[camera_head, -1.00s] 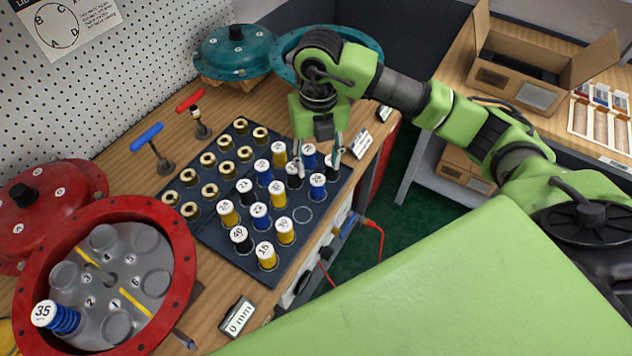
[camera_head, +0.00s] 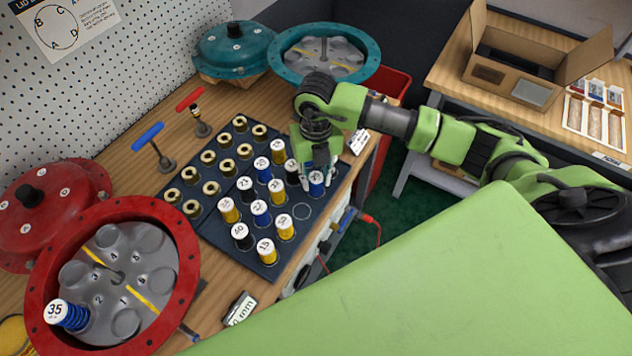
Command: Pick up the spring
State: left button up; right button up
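My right gripper (camera_head: 318,178) points down over the right end of the dark spring tray (camera_head: 262,205). Its fingers stand on either side of a blue spring with a white numbered top (camera_head: 316,184), which is upright in the tray. The fingers look open, with a small gap at the right; contact is hard to judge. Several other blue, yellow and black springs stand in the tray, such as a yellow one (camera_head: 285,228). One tray spot in front is empty. A blue spring marked 35 (camera_head: 67,314) sits in the red round housing (camera_head: 190,258). My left gripper is not in view.
Brass-coloured parts (camera_head: 211,189) fill the tray's left side. Blue-handled (camera_head: 148,136) and red-handled (camera_head: 189,99) tools stand behind it. A teal housing (camera_head: 366,62) and lid (camera_head: 234,48) are at the back. A 0 mm gauge (camera_head: 240,308) lies at the front edge.

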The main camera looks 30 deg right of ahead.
jog(key=c, duration=0.5)
